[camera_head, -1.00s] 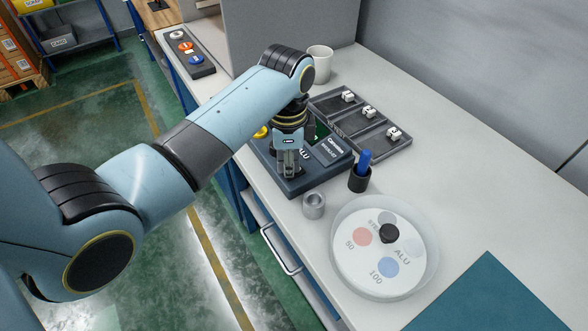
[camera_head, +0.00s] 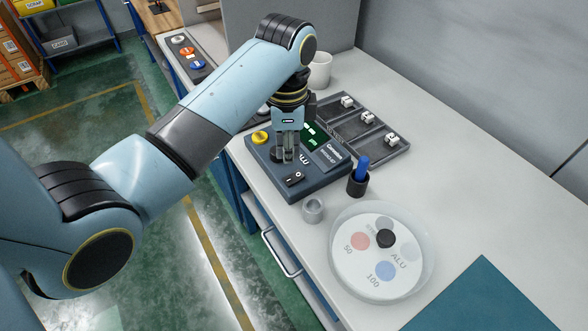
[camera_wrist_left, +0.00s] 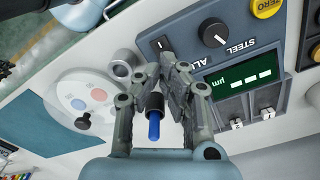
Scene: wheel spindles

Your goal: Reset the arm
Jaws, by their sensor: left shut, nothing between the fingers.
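My left arm reaches in from the left in the head view. Its gripper (camera_head: 286,157) is shut and empty above the dark blue gauge box (camera_head: 320,182). The rocker switch (camera_head: 294,178) on the box shows just in front of the fingertips, and the yellow button (camera_head: 260,138) shows to their left. In the left wrist view the shut fingers (camera_wrist_left: 168,62) point toward the box, near its switch and STEEL/ALU knob (camera_wrist_left: 213,33). The box's green display (camera_wrist_left: 243,76) shows dashes. My right gripper is not in view.
A small metal ring (camera_head: 313,210), a dark cup (camera_head: 357,184) with a blue pen, and a round dish (camera_head: 345,280) with a marked disc stand nearby. A tray (camera_head: 388,150) of small parts lies behind the box. A mug (camera_head: 320,71) stands farther back.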

